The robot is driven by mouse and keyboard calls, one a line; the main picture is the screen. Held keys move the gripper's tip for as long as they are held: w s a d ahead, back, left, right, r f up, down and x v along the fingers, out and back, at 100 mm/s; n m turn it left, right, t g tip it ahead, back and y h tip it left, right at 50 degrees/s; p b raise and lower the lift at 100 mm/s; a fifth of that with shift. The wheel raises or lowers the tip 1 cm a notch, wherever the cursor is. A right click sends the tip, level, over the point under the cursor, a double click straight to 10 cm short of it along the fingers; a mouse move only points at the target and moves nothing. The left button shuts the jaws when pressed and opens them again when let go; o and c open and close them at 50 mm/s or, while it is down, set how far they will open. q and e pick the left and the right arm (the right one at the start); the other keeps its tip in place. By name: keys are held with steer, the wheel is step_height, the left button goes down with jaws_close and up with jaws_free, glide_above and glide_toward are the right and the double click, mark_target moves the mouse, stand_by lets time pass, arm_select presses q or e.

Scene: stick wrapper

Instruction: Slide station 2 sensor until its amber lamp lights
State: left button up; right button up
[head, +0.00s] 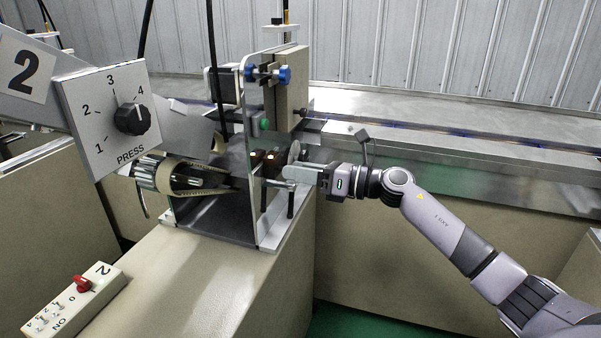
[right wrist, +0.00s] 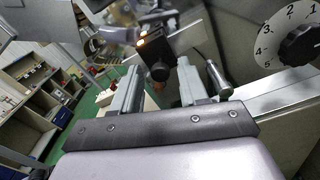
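The station 2 sensor is a small dark block (head: 272,164) on the upright plate of the machine; an amber glow shows on it in the head view. In the right wrist view, the dark sensor block (right wrist: 154,45) has a bright amber spot on its upper end and a black round knob (right wrist: 159,71) below. My right gripper (head: 290,172) reaches in from the right beside the sensor. In the wrist view its fingers (right wrist: 160,85) are apart, with the knob between or just beyond their tips; contact cannot be told. My left gripper is out of view.
The clear upright plate (head: 255,205), a T-handle (head: 290,190) and a disc (head: 294,151) crowd the right gripper. A PRESS dial panel (head: 118,108) and a rubber-belted roller (head: 180,180) stand left. A switch box (head: 72,300) lies front left. The right side is free above the floor.

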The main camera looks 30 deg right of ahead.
stand_by(0.3)
steer(key=b+v, duration=0.1)
steer(key=v, duration=0.6)
steer(key=shift+b, duration=0.3)
